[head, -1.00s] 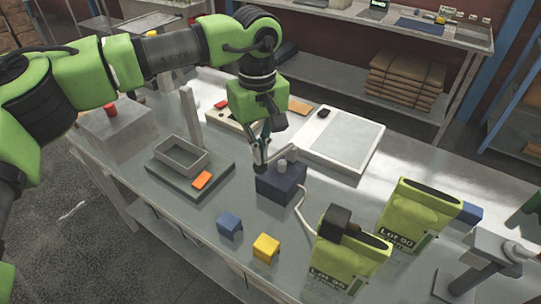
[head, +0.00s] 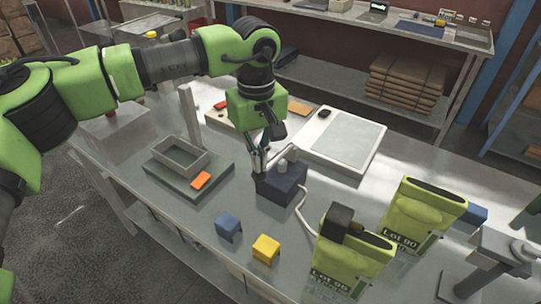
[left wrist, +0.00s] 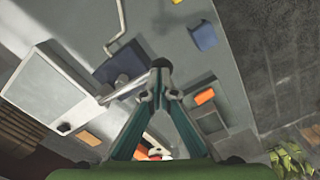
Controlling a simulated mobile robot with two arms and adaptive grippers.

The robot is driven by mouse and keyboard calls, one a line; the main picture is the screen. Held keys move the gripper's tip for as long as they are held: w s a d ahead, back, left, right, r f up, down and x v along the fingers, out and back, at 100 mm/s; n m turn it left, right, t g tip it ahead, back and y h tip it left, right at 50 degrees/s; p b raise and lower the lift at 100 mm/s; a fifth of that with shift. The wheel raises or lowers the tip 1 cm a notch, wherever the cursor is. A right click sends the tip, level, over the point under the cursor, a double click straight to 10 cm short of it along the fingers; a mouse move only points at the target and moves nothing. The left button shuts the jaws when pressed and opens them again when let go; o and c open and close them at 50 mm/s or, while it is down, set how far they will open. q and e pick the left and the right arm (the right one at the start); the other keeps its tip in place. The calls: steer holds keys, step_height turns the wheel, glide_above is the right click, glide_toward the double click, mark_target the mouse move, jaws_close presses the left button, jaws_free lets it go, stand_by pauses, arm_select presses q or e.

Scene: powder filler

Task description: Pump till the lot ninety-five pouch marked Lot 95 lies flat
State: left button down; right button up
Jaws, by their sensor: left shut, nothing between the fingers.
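The Lot 95 pouch (head: 352,268) stands puffed and upright at the front of the table, green with a white label, with a dark clamp-like piece (head: 339,222) at its top. A pale hose runs from it to the dark blue pump block (head: 283,188), which has a grey knob and a pale lever (head: 287,157) on top. The block also shows in the left wrist view (left wrist: 112,70). My left gripper (head: 259,170) is shut and empty, pointing down at the block's left edge, beside the lever. I cannot tell whether it touches. My right gripper is not in view.
A second green pouch (head: 424,213), its label partly legible, stands behind at the right. A white flat-topped device (head: 345,138) lies behind the pump. A grey tray (head: 180,155), an orange piece, a blue block (head: 229,226) and a yellow block (head: 266,248) are nearby.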

arm_select(q)
steer(key=shift+s+a+f+b, duration=0.1)
steer(key=shift+s+f+b, duration=0.05)
steer(key=shift+f+b, duration=1.45)
steer(key=shift+f, duration=0.3)
steer(key=shift+w+d+r+p, duration=0.1)
steer(key=shift+w+r+p, duration=0.05)
steer(key=shift+r+p, duration=1.2)
steer(key=shift+w+d+r+p, duration=0.1)
steer(key=shift+r+p, duration=0.7)
steer(key=shift+r, duration=1.05)
stand_by(0.3)
steer(key=shift+r+p, duration=1.9)
steer(key=shift+r, duration=1.1)
